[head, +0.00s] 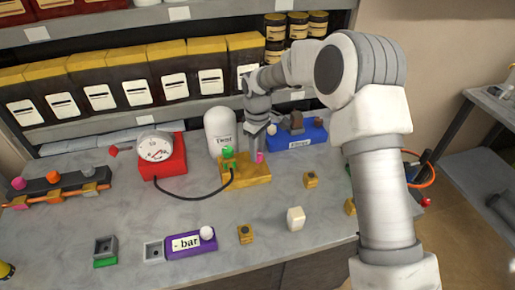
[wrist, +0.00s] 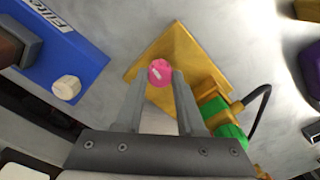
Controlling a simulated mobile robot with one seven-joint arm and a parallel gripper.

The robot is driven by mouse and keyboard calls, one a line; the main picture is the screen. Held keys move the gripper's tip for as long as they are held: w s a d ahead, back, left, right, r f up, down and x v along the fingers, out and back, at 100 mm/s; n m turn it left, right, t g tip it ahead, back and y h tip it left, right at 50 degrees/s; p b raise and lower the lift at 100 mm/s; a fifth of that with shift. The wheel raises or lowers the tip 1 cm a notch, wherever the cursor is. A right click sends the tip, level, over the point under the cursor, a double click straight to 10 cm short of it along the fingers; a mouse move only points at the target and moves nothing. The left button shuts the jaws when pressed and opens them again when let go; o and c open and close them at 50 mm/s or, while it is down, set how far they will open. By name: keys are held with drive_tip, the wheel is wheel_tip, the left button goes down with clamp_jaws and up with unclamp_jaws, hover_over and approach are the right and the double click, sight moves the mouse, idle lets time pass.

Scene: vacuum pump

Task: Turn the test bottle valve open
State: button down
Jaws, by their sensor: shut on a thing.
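The white test bottle (head: 220,130) stands upright behind a yellow block (head: 248,178). A pink knob (head: 260,157) sits on this block, and a green fitting (head: 228,153) is at its left end. My gripper (head: 258,149) reaches down over the block. In the wrist view, my gripper (wrist: 160,78) has its two fingers on either side of the pink knob (wrist: 160,70), shut on it. A small white mark shows on the knob's top. The yellow block (wrist: 190,52) and green fitting (wrist: 230,132) also show there. I cannot tell how far the knob is turned.
A red gauge box (head: 165,165) stands left, with a black hose (head: 200,197) running to the green fitting. A blue box (head: 300,138) is close on the right. A purple "bar" box (head: 190,243) and small blocks lie in front.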

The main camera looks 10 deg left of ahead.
sight(258, 153)
drive_tip(key=shift+n, duration=1.1)
drive_tip(key=c, duration=0.5)
unclamp_jaws()
wheel_tip(258, 153, up, 18)
drive_tip(key=shift+f+p, duration=0.25)
drive_tip(key=shift+p, duration=0.4)
